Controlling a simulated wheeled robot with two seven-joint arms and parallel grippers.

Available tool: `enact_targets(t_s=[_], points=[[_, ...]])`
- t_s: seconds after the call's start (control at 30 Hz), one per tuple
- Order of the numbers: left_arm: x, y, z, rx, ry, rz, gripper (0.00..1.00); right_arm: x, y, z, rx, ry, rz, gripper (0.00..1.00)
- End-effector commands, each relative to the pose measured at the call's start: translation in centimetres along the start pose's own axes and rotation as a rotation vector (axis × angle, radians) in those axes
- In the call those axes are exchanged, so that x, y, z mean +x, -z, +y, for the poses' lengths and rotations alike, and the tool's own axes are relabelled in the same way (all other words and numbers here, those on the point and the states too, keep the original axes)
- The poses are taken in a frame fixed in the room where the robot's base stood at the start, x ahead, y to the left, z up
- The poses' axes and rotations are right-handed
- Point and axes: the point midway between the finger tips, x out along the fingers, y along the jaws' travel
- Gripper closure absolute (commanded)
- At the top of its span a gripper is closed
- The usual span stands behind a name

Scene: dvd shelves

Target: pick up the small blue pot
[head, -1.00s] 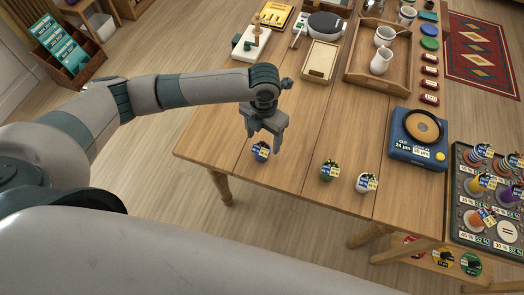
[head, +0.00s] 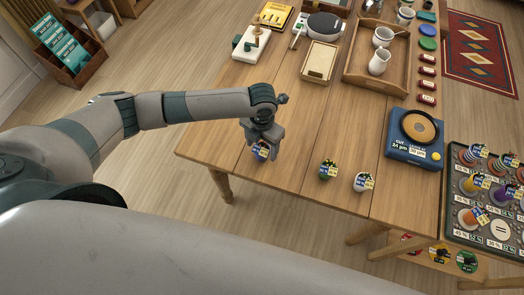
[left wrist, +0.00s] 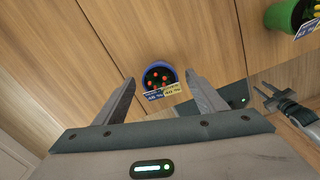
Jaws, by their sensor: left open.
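The small blue pot (left wrist: 159,79) stands on the wooden table, with red dots on dark filling and a paper label on its front. In the left wrist view it lies between and beyond the fingertips of my left gripper (left wrist: 160,82), which is open and empty. In the head view my left gripper (head: 263,137) is above the blue pot (head: 261,152) and hides part of it. I cannot tell whether the fingers reach down beside the pot. A gripper shows at the right edge of the left wrist view (left wrist: 272,98), likely my right one; its jaw state is unclear.
A green pot (head: 327,170) and a white pot (head: 362,182) stand to the right on the table, also labelled. A blue scale-like device (head: 414,140) and a rack of coloured spools (head: 488,195) are farther right. A wooden tray (head: 376,80) is behind. The wood around the blue pot is clear.

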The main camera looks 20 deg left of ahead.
Motion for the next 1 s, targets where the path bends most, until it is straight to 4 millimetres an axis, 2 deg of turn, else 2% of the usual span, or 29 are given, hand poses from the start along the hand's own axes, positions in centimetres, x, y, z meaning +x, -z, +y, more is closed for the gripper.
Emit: enact_targets(t_s=[0.37, 0.57, 1.0], points=[[-0.01, -0.01, 0.0, 0.0, 0.0, 0.0, 0.35, 0.04, -0.01, 0.01, 0.0, 0.0, 0.0, 0.69], [-0.02, -0.01, 0.01, 0.0, 0.0, 0.0, 0.83, 0.04, -0.04, 0.11, -0.001, -0.001, 0.0, 0.69], [-0.57, -0.11, 0.03, -0.001, 0.0, -0.002, 0.85, 0.39, -0.14, 0.43, -0.002, -0.004, -0.001, 0.69]])
